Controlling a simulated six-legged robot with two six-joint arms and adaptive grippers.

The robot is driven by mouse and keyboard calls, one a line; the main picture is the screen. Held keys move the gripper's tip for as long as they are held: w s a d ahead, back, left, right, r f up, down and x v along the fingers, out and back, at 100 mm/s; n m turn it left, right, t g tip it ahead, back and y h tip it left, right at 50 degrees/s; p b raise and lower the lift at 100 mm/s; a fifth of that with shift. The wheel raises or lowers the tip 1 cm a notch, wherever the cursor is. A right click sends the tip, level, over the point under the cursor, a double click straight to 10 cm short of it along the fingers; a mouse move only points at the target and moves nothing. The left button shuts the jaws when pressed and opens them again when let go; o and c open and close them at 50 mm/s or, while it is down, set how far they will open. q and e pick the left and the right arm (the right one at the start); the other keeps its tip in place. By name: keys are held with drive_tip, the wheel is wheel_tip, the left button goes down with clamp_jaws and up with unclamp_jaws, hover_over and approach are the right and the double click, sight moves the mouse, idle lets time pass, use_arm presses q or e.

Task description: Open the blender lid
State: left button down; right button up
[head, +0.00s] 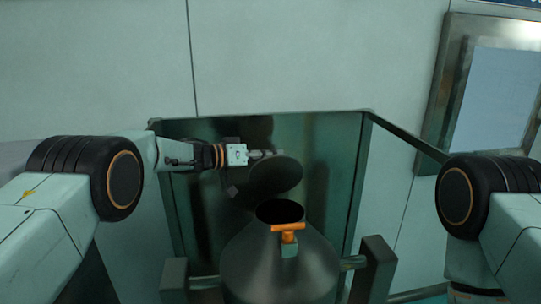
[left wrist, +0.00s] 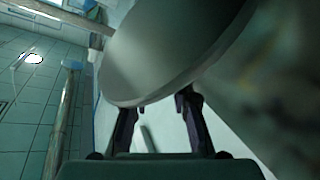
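The lid, a dark round disc (head: 275,175), stands raised and tilted above the round dark opening of the grey metal vessel (head: 262,262). An orange T-shaped handle (head: 288,228) sits at the front of the opening. My left gripper (head: 264,154) is at the upper back edge of the lid. In the left wrist view the lid (left wrist: 175,45) fills the upper middle, and the two fingers of the left gripper (left wrist: 158,102) stand apart at its rim. Their tips are partly hidden by the lid, so contact is unclear. My right gripper is out of view.
A dark green reflective panel frame (head: 340,150) stands behind and around the vessel. Posts (head: 378,265) flank it at left and right. A pale wall with a framed window (head: 500,90) lies behind. The space directly above the opening is clear below the lid.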

use_arm(q)
drive_tip(key=c, duration=1.2)
unclamp_jaws()
drive_tip(key=shift+s+a+f, duration=0.1)
drive_tip(key=shift+a+f, duration=0.1)
drive_tip(key=shift+f, duration=0.6)
drive_tip(key=shift+o, duration=1.3)
drive_tip(key=shift+w, duration=0.2)
drive_tip(key=shift+w+r, duration=0.1)
drive_tip(key=shift+d+r, duration=0.1)
drive_tip(key=shift+s+a+r, duration=0.15)
drive_tip(key=shift+s+a, duration=0.05)
drive_tip(key=shift+s, duration=0.05)
drive_tip(key=v, duration=0.7)
drive_tip(key=shift+a, duration=0.2)
drive_tip(key=shift+a, duration=0.1)
